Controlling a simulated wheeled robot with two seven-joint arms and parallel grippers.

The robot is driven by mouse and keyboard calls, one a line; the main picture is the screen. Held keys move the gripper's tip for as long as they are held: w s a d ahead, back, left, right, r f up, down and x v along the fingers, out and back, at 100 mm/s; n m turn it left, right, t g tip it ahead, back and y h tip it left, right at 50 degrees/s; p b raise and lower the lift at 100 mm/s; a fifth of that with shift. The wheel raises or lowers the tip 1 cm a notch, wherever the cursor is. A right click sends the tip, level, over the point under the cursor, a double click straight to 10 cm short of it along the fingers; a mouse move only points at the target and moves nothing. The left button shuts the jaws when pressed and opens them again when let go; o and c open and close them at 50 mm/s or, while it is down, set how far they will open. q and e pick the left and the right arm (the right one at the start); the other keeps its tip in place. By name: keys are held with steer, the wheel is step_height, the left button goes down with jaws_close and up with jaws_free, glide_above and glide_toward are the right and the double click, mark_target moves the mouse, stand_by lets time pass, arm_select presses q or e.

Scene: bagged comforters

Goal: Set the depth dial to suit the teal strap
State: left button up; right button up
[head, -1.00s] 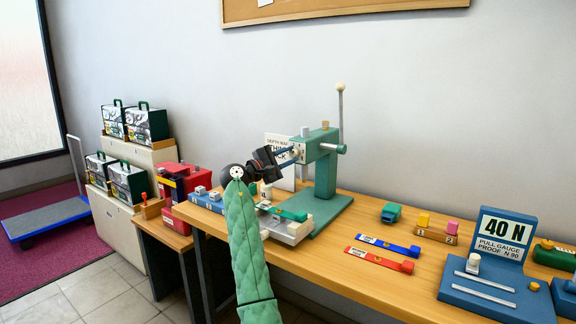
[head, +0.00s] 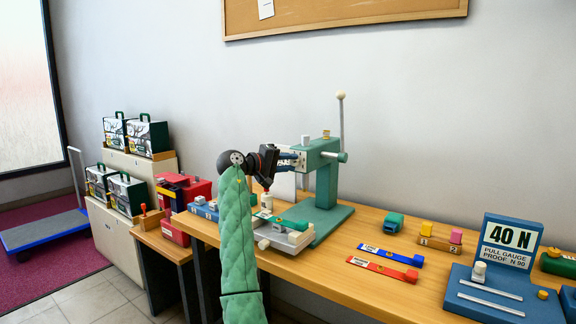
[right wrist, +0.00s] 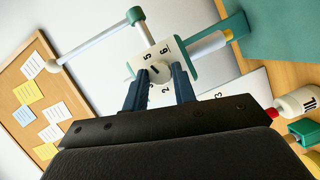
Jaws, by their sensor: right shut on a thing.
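A teal-green press (head: 327,185) stands on the bench with a white numbered depth dial (head: 301,160) on its head. My right gripper (head: 290,157) reaches it from the left. In the right wrist view, my blue fingers (right wrist: 160,78) are shut on the dial's central knob (right wrist: 159,71). The digits 5 and 6 show above the knob and 2 below it; the fingers hide part of the face, and I cannot tell the setting. A green-teal strap (head: 294,223) lies on the pale fixture (head: 283,240) beneath the press head. My left gripper is not in view.
A blue strap (head: 391,256) and a red strap (head: 381,268) lie on the bench right of the press. A teal block (head: 393,222) sits behind them. A blue pull gauge (head: 495,293) marked 40 N stands farther right. The press's tall lever (head: 341,125) rises behind the head.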

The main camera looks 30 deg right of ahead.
steer(key=shift+f, duration=0.1)
stand_by(0.3)
steer(key=o, duration=1)
steer(key=a+r, duration=0.1)
steer(key=a, duration=0.6)
steer(key=shift+a, duration=0.35)
steer(key=shift+m, duration=0.3)
